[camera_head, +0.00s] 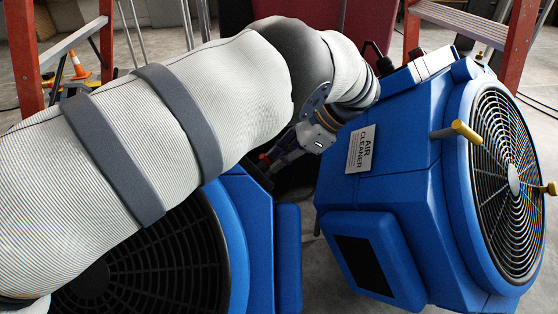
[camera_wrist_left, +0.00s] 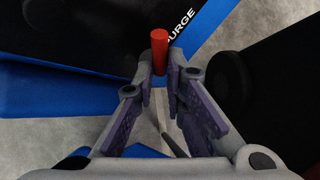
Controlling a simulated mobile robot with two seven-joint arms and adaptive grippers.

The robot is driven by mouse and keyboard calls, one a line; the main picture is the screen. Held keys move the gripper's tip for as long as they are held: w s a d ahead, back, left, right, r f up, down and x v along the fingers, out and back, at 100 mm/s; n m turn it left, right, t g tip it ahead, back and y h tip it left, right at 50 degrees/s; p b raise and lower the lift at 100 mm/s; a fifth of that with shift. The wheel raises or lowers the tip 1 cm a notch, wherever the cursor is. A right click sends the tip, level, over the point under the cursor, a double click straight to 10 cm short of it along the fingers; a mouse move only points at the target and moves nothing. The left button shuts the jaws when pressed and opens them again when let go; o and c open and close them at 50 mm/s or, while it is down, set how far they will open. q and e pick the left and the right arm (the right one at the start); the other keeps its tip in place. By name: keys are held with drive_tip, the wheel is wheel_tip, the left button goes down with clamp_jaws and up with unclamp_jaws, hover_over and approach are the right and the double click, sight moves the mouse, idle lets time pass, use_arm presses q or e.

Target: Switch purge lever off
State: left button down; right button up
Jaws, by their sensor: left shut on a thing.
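The purge lever (camera_wrist_left: 159,50) has a red handle and shows in the left wrist view below the white "PURGE" lettering (camera_wrist_left: 181,22) on a dark panel. My left gripper (camera_wrist_left: 160,75) has its fingertips close together at the lower end of the red handle and is shut on the lever. In the head view my left gripper (camera_head: 277,160) is low between two blue machines, partly hidden behind my arm. A small red spot (camera_head: 264,157) shows at its tips. My right gripper is in neither view.
A blue machine with a dark round grille (camera_head: 150,265) stands below my left arm. A blue "AIR CLEANER" unit (camera_head: 390,190) with yellow-tipped knobs stands close on the right. Orange ladder legs (camera_head: 22,60) and a traffic cone (camera_head: 78,66) are behind. Room between the machines is narrow.

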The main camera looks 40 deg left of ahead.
use_arm(q)
drive_tip(key=shift+a+f+n+y+b, duration=0.1)
drive_tip(key=shift+f+n+y+b, duration=0.1)
drive_tip(key=shift+n+y+b, duration=0.2)
drive_tip(key=shift+s, duration=0.1)
drive_tip(key=c, duration=1.7)
unclamp_jaws()
drive_tip(key=shift+a+f+g, duration=0.1)
drive_tip(key=shift+g, duration=0.2)
drive_tip(key=shift+o, duration=0.2)
wheel_tip(320, 180, up, 10)
